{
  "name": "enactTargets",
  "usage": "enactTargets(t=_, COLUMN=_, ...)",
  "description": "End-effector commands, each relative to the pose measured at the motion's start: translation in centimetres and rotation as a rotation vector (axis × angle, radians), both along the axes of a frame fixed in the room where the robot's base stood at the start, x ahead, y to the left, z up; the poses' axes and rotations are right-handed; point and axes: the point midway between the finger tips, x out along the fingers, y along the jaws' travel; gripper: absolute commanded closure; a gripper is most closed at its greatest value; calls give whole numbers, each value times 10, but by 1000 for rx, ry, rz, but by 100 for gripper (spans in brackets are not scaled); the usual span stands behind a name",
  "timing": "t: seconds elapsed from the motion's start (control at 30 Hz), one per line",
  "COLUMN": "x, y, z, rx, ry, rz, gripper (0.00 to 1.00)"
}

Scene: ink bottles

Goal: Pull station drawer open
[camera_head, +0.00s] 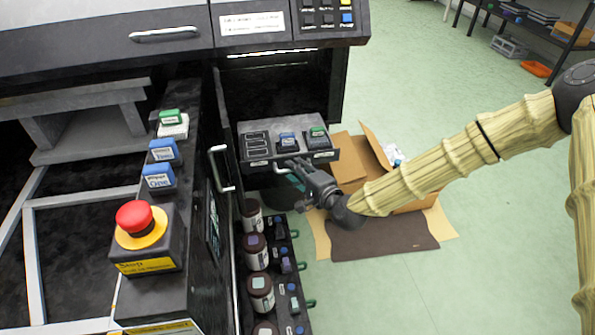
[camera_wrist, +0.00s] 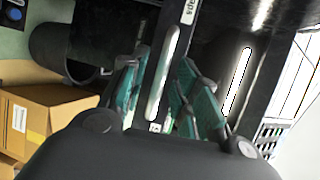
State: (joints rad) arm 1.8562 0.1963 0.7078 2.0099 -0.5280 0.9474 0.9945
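The station drawer (camera_head: 262,128) is a dark grey tray in the machine's lower opening, with slots and small blue and green-topped items showing on top. My gripper (camera_head: 290,172) is at its front face, just below its front edge. In the wrist view, a pale metal handle bar (camera_wrist: 163,72) runs between the teal-padded fingers of my gripper (camera_wrist: 160,100). The fingers are apart, one on each side of the bar, with gaps visible. Whether either pad touches the bar is unclear. In the head view my gripper hides most of the handle.
An open cardboard box (camera_head: 362,163) stands on the floor right of the drawer. Brown ink bottles (camera_head: 256,252) stand in a rack below left. An upright door handle (camera_head: 220,168) is left of the drawer. A red stop button (camera_head: 134,217) is nearer.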

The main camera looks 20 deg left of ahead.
Motion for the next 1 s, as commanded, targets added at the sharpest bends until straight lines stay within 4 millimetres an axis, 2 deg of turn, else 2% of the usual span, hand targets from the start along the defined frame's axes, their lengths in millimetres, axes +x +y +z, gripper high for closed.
enactTargets(t=0.37, x=-3, y=-5, z=1, rx=0, ry=1, rz=-1, gripper=68)
enactTargets(t=1.0, x=-66, y=-81, z=20, rx=1, ry=1, rz=-1, gripper=68)
